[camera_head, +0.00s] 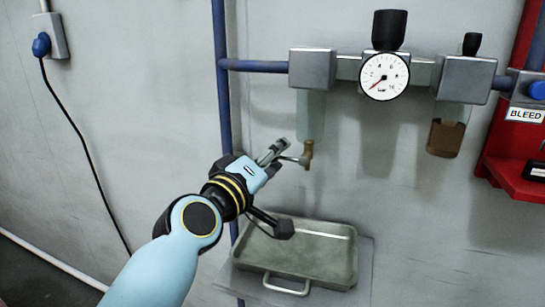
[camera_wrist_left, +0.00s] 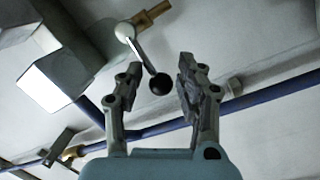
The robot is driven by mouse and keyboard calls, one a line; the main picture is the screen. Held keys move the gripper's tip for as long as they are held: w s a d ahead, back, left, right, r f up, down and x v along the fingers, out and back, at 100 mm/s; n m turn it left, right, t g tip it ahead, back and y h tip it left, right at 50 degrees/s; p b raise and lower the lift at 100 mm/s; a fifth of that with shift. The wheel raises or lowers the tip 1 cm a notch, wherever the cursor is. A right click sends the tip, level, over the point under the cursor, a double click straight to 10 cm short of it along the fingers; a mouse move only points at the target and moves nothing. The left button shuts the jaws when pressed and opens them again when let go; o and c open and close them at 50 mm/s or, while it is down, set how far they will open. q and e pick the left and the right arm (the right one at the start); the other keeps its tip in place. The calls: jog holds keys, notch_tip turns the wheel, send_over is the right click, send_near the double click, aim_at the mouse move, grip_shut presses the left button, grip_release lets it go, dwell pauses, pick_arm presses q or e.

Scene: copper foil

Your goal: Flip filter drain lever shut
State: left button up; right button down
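The filter bowl (camera_head: 311,115), pale and translucent, hangs under a grey block (camera_head: 312,68) on the wall. A brass drain fitting (camera_head: 308,156) is at its lower end; a brass piece also shows in the left wrist view (camera_wrist_left: 152,14). There the drain lever is a metal rod (camera_wrist_left: 141,52) with a pale rounded hub and a black ball knob (camera_wrist_left: 159,84), pointing toward my gripper. My left gripper (camera_head: 276,153) is open just left of the drain. In the wrist view (camera_wrist_left: 161,76) the knob appears between its fingers; contact is not visible. My right gripper is out of view.
A metal tray (camera_head: 345,268) with a front handle sits below the drain. A pressure gauge (camera_head: 384,77), a second bowl (camera_head: 446,137) and a red panel (camera_head: 514,145) are to the right. A blue vertical pipe (camera_head: 221,105) runs left of the filter.

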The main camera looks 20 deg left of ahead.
pick_arm(q)
jog(key=s+a, duration=0.2)
jog(key=s, duration=0.9)
jog(key=shift+s+f, duration=0.2)
jog(key=shift+s, duration=0.2)
